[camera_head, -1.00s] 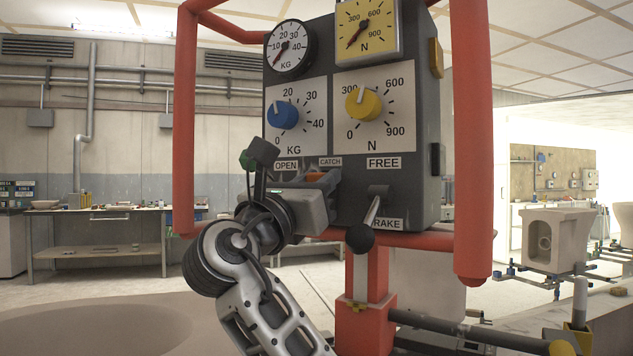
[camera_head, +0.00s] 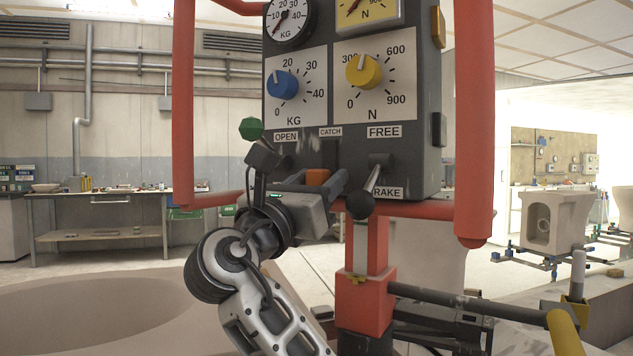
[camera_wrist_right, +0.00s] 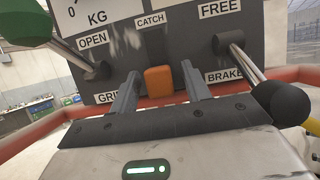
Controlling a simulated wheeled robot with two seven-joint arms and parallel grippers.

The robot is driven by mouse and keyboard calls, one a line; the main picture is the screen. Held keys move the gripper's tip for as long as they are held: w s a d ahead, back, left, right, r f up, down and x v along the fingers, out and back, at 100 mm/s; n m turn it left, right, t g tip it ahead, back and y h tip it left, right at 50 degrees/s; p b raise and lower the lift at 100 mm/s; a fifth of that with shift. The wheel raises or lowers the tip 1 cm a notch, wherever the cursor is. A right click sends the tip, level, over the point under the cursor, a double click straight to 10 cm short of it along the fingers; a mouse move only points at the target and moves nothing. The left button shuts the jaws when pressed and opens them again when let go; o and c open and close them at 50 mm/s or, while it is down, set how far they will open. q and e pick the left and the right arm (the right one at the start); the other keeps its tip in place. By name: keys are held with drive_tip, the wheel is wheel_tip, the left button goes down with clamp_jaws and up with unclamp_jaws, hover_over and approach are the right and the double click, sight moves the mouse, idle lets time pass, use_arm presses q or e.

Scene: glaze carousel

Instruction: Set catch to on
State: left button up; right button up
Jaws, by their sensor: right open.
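The catch is a small orange block (camera_head: 317,177) on the dark panel, below the CATCH label. A dark vertical strip shows above it. In the right wrist view the orange block (camera_wrist_right: 159,80) lies between my finger pads, with a gap on either side. My right gripper (camera_head: 318,185) is open at the panel's lower part, its fingers pointing at the panel. In the wrist view the right gripper (camera_wrist_right: 162,88) spans the block from below. Whether the fingers touch the panel, I cannot tell. My left gripper is out of view.
A black-knobbed lever (camera_head: 361,204) by the FREE and BRAKE labels stands close right of my gripper. A green-knobbed lever (camera_head: 251,128) by OPEN stands left. Blue (camera_head: 283,86) and yellow (camera_head: 363,71) dials sit above. Red frame bars (camera_head: 474,120) flank the panel.

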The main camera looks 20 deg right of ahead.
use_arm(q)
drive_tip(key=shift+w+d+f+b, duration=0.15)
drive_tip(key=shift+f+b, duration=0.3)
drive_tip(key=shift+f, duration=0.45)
use_arm(e)
drive_tip(key=v, duration=1.6)
drive_tip(key=shift+d, duration=0.1)
